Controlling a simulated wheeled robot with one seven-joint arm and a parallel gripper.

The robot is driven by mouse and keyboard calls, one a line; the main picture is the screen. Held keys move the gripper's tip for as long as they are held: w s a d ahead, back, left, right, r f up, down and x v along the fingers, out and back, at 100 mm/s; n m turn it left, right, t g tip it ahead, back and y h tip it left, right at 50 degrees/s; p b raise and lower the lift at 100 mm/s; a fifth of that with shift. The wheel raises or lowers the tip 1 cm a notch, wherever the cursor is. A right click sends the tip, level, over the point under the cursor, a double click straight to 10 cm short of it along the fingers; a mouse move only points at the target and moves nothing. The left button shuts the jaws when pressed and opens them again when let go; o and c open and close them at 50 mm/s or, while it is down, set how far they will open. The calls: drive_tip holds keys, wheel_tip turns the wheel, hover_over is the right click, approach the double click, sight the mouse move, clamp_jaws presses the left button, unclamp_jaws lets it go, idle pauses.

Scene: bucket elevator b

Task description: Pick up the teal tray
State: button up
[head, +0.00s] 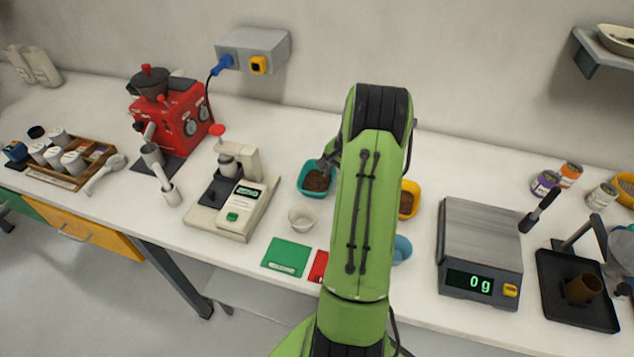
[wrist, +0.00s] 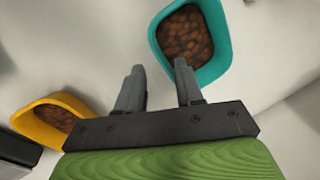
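The teal tray (head: 304,187) sits on the white counter, left of my green arm, with brown beans or granules in it. It also shows in the wrist view (wrist: 222,62) at the top, beyond my fingers. My gripper (wrist: 160,72) is open, with a clear gap between its two fingers. The right finger in the wrist view overlaps the lower left part of the tray in the picture; I cannot tell whether it touches. In the head view my gripper (head: 328,163) is partly hidden by my arm, over the tray's upper right side.
A yellow tray (head: 411,188) of brown contents stands right of my arm. A small scale machine (head: 233,205) stands left, a large scale (head: 479,250) right.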

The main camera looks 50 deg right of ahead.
sight(327, 192)
drive_tip(key=x, duration=0.5)
drive_tip(key=shift+w+a+f, duration=0.1)
drive_tip(key=shift+w+f, duration=0.15)
drive_tip(key=shift+f, duration=0.1)
drive_tip(key=shift+r, duration=0.1)
clamp_jaws()
idle(0.9)
